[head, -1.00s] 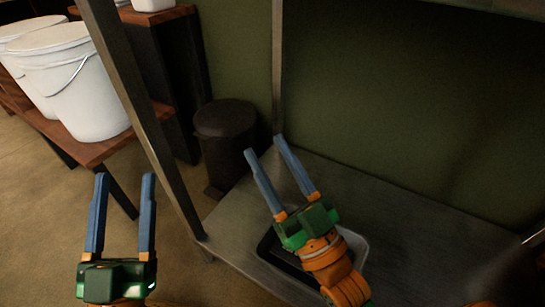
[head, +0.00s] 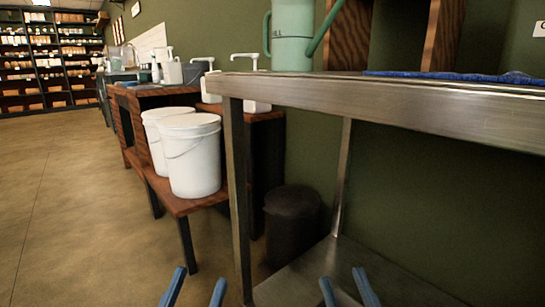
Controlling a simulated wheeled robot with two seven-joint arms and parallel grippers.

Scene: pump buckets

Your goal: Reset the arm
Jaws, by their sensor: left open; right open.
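My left gripper (head: 194,288) shows at the bottom edge of the head view, left of the metal table's front leg. Only its two blue fingers are in view, spread apart with nothing between them. My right gripper (head: 348,289) is at the bottom edge further right, in front of the table's lower shelf. Its two blue fingers are also apart and empty. The rest of both arms is out of view.
A metal table (head: 400,104) with a lower shelf (head: 300,277) fills the right side. A dark bin (head: 291,226) stands behind its leg. White buckets (head: 194,160) stand on a wooden bench (head: 183,203) at left. A green watering can (head: 291,38) is on the table. Floor at left is clear.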

